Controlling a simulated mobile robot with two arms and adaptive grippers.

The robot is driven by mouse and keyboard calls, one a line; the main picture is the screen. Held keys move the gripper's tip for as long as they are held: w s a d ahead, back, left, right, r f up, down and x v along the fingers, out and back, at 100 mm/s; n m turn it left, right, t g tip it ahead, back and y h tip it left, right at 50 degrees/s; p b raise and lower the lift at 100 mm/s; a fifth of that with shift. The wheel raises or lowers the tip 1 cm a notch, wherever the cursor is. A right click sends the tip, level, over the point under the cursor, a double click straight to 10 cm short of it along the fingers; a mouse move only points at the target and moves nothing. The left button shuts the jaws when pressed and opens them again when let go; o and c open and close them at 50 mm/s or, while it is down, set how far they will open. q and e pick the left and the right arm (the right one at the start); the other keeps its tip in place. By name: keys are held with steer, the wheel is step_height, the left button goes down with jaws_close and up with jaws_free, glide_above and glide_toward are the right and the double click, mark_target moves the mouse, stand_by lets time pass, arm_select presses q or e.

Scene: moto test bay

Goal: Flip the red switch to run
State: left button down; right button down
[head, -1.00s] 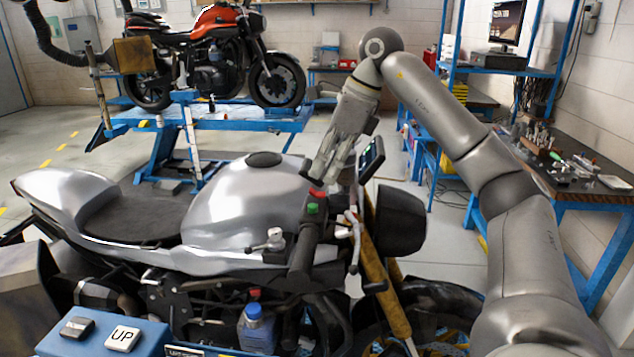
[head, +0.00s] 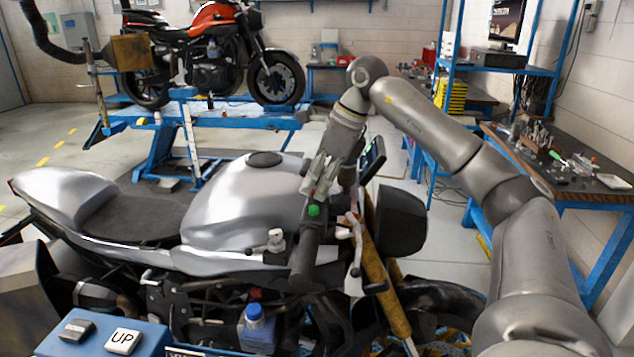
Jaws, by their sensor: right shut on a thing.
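My right gripper (head: 318,190) comes down from above onto the switch housing on the motorcycle's near handlebar. Its fingers are shut at the place of the red switch, which is hidden behind them, so I cannot tell the switch's position. A green button (head: 313,210) shows just below the fingertips. The handlebar grip (head: 305,255) points toward me. The silver motorcycle (head: 240,205) stands upright. My left gripper is not in view.
A lever and bracket (head: 354,235) sit just right of the grip, with a dark headlight (head: 400,220) beyond. A small display (head: 373,158) stands close behind the gripper. A blue box with an UP button (head: 123,341) is at front left. A tool bench (head: 590,190) stands right.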

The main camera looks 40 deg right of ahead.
steer(key=g+p, duration=0.1)
steer(key=p, duration=0.1)
steer(key=h+p, duration=0.1)
steer(key=p, duration=0.2)
steer(key=w+g+h+p, duration=0.1)
steer(key=p, duration=0.2)
steer(key=shift+a+r+g, duration=0.25)
steer(key=shift+a+g, duration=0.05)
steer(key=shift+a, duration=0.1)
steer(key=shift+w+a+f+g+h+p, duration=0.1)
steer(key=shift+f+g+h+p, duration=0.1)
steer(key=shift+g+h+p, duration=0.35)
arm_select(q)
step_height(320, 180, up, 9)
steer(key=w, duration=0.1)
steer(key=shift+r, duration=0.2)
arm_select(e)
steer(key=shift+w+f+g+h, duration=0.1)
steer(key=shift+f+g+h, duration=0.15)
steer(key=shift+g+h, duration=0.25)
steer(key=c, duration=1.4)
jaws_free()
steer(key=shift+a, duration=0.15)
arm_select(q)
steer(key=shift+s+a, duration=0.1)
